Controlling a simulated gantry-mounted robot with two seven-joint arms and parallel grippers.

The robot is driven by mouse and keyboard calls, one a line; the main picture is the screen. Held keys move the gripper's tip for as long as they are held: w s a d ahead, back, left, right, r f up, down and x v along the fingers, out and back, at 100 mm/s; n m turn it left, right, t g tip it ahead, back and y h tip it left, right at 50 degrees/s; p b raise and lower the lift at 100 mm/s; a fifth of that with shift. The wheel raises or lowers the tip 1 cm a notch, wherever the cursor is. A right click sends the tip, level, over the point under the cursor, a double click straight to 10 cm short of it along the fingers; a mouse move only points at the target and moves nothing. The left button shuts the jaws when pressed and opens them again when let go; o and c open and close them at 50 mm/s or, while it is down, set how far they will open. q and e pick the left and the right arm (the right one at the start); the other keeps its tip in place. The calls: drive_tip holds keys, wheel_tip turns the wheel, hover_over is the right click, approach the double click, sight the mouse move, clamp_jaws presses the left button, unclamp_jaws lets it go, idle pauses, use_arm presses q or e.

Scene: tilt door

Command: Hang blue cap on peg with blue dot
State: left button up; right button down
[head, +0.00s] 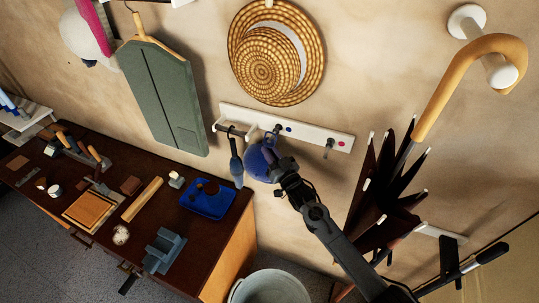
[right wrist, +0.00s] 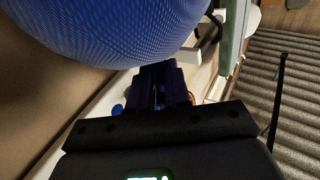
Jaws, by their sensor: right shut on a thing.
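A white peg rail (head: 240,116) is fixed to the wall, with several pegs. A small blue dot (head: 289,129) shows on the rail beside the middle peg (head: 276,130). The blue cap (head: 259,163) is just below the rail, under the middle peg. My right gripper (head: 281,168) is shut on the cap at its right side. The cap fills the upper left of the right wrist view (right wrist: 110,25), and the gripper's dark fingers (right wrist: 162,85) are at its lower edge. I cannot tell whether the cap touches the peg. My left gripper is not in view.
A blue brush-like item (head: 236,165) hangs left of the cap. A straw hat (head: 275,55) hangs above the rail. A workbench (head: 215,235) with tools and a blue tray (head: 207,199) is at lower left, a bucket (head: 268,287) below.

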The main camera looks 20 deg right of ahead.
drive_tip(key=shift+w+d+b, duration=0.35)
drive_tip(key=shift+w, duration=0.05)
idle(0.5)
drive_tip(key=shift+w+d+f+b, duration=0.3)
drive_tip(key=shift+w+d+b, duration=0.1)
drive_tip(key=shift+b, duration=0.3)
idle(0.7)
drive_tip(key=shift+w+d+f+b, duration=0.1)
drive_tip(key=shift+f+b, duration=0.1)
drive_tip(key=shift+b, duration=0.1)
idle(0.5)
drive_tip(key=shift+f, duration=0.15)
drive_tip(key=c, duration=1)
unclamp_jaws()
